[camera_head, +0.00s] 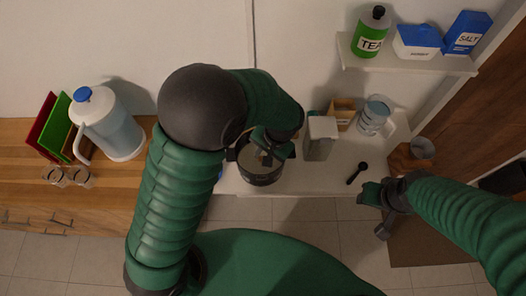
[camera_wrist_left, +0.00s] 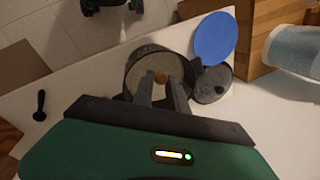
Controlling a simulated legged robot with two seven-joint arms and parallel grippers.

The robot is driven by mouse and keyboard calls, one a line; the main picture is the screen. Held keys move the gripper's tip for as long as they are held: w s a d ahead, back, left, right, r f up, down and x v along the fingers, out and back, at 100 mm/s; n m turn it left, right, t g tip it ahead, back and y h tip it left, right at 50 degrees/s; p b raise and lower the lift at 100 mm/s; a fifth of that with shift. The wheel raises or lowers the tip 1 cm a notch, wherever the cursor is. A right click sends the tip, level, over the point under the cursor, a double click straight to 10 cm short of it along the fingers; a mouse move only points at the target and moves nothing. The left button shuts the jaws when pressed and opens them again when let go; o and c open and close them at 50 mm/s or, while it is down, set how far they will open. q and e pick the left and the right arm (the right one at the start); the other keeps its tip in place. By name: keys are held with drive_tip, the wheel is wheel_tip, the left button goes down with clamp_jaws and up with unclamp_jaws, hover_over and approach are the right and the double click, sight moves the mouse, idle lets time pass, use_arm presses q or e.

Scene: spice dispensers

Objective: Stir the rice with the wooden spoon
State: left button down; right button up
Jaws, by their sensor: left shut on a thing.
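A dark pot (camera_head: 262,177) with pale rice in it stands on the white counter, below my left gripper (camera_head: 266,152) in the head view. In the left wrist view, the rice (camera_wrist_left: 148,66) fills the round pot (camera_wrist_left: 128,80). My left gripper (camera_wrist_left: 163,88) points down into the pot, shut on the wooden spoon (camera_wrist_left: 161,76). Only a small brown end of the spoon shows between the fingers; the rest is hidden. My right gripper (camera_head: 371,207) is away from the pot, past the counter's front edge; its jaw opening is unclear.
A black scoop (camera_head: 357,173) lies on the counter to the right. A carton (camera_head: 320,138) and a clear jug (camera_head: 376,115) stand behind. In the wrist view a lid (camera_wrist_left: 212,85) and blue disc (camera_wrist_left: 215,38) lie beside the pot. A white pitcher (camera_head: 110,125) stands left.

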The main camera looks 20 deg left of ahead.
use_arm(q)
drive_tip(key=shift+r, duration=0.3)
drive_tip(key=s+d+r+p, duration=0.1)
drive_tip(key=s+r+p, duration=0.4)
drive_tip(key=r+p, duration=0.4)
drive_tip(key=v, duration=0.2)
drive_tip(key=shift+s+r, duration=0.2)
drive_tip(key=shift+r, duration=0.1)
drive_tip(key=shift+w, duration=0.1)
wheel_tip(320, 180, up, 5)
drive_tip(key=p, duration=0.4)
drive_tip(key=shift+a+p, duration=0.1)
drive_tip(key=shift+p, duration=0.2)
drive_tip(key=shift+f, duration=0.1)
